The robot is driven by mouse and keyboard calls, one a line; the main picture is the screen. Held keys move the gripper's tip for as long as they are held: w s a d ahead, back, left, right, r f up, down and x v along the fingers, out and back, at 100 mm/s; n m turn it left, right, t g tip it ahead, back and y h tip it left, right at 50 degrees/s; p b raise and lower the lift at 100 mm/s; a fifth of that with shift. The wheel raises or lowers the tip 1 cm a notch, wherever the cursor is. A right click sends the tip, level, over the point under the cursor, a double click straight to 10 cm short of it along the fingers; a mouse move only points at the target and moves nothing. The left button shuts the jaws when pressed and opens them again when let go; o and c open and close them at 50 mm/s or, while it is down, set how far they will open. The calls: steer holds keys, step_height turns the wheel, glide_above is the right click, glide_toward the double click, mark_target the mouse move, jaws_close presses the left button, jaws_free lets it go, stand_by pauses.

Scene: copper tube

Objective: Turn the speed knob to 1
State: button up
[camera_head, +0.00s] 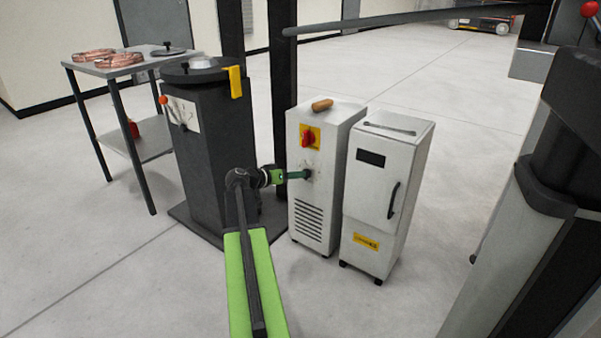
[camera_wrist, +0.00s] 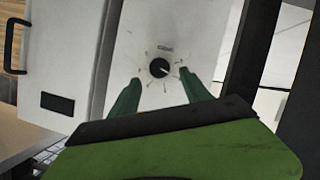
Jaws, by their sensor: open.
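The speed knob (camera_wrist: 159,68) is a small black dial with a white pointer line, on the white front panel of a cabinet (camera_head: 311,222). In the wrist view the pointer points right and slightly down. Marks ring the knob, but their numbers are too small to read. My gripper (camera_wrist: 161,80) is open, with one dark green finger on each side below the knob in that view. It holds nothing. In the head view my gripper (camera_head: 298,174) reaches the panel at the knob (camera_head: 308,173), which it partly covers. I cannot tell whether the fingers touch the knob.
A red rotary switch on a yellow plate (camera_head: 309,137) sits above the knob. A white cabinet with a black handle (camera_head: 388,195) stands close to the right. A dark pedestal (camera_head: 205,150) stands left. Open floor lies in front.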

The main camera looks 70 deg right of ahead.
steer(key=p+v, duration=0.3)
steer(key=v, duration=0.9)
